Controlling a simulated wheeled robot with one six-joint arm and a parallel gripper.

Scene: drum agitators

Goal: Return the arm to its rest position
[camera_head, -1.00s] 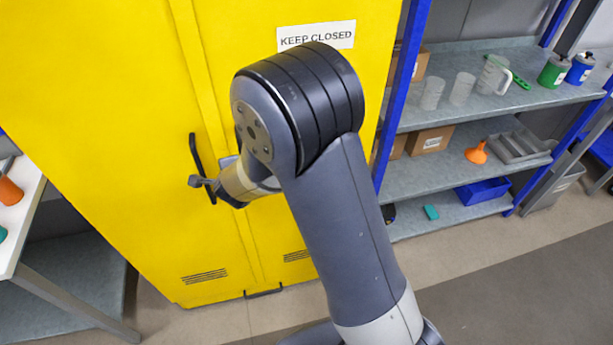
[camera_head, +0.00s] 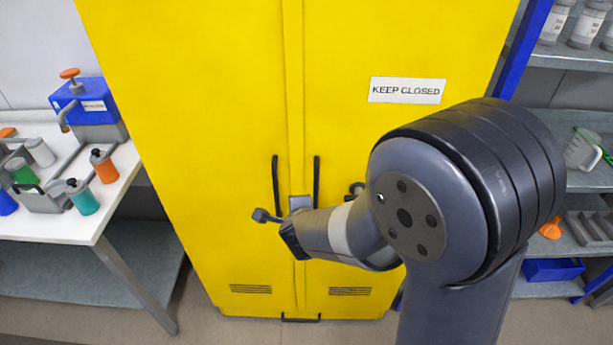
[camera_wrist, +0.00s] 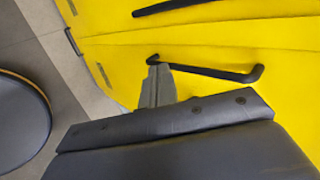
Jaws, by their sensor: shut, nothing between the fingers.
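My arm (camera_head: 465,185) reaches from the lower right across the front of a tall yellow cabinet (camera_head: 230,100). My gripper (camera_head: 265,216) is in front of the cabinet, close to its black door handles (camera_head: 276,185). In the wrist view my gripper (camera_wrist: 156,86) is shut with nothing in it, and its tip overlaps the end of a black handle (camera_wrist: 215,72). I cannot tell whether it touches the handle. Both cabinet doors look shut, and the right one carries a "KEEP CLOSED" sign (camera_head: 407,90).
A white bench (camera_head: 75,225) at left holds a blue device (camera_head: 88,105) and several coloured containers. Grey shelving (camera_head: 570,180) with a blue bin (camera_head: 553,270) and an orange funnel (camera_head: 551,228) stands at right, beyond my arm. Some floor shows below the cabinet.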

